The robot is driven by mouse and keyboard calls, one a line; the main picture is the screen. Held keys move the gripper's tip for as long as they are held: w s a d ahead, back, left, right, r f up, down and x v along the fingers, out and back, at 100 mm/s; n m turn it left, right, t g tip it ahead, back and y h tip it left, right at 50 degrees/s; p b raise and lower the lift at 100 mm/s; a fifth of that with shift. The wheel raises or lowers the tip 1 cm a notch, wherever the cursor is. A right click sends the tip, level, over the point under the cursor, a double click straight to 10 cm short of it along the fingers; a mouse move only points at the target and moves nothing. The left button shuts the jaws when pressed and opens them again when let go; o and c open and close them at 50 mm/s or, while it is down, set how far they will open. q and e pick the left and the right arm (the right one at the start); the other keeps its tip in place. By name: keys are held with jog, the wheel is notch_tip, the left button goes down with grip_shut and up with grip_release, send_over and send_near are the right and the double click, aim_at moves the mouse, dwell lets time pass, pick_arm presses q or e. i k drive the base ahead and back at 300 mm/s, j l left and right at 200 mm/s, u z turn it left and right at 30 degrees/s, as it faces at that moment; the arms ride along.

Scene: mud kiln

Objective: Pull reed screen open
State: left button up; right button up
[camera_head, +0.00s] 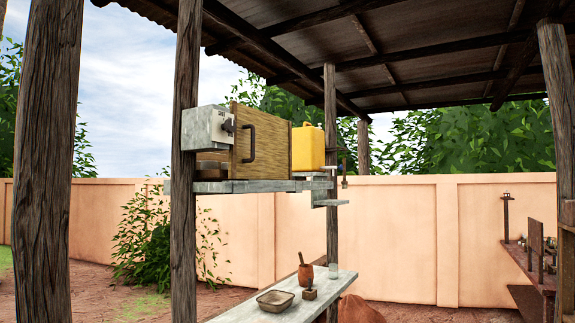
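The reed screen (275,138) is a tan, upright, woven-looking panel standing on a raised grey shelf (240,187). A dark vertical handle (248,143) is fixed near its left edge. A grey box with a dark knob (207,129) is beside the screen on its left. A wooden post (187,70) rises in front of the shelf's left end. Neither of my grippers is in the view, and nothing is seen touching the handle. I cannot tell what lies behind the screen.
A yellow jerrycan (308,148) stands right of the screen. Another wooden post (45,160) stands at left. A workbench (528,266) is at right.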

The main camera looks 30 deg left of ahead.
aim_at(261, 150)
jog(key=i+l+u, duration=0.1)
jog(key=i+u, duration=0.35)
jog(key=i+l+u, duration=0.3)
jog(key=i+u, duration=0.2)
jog(key=i+l+u, duration=0.45)
jog(key=i, duration=0.05)
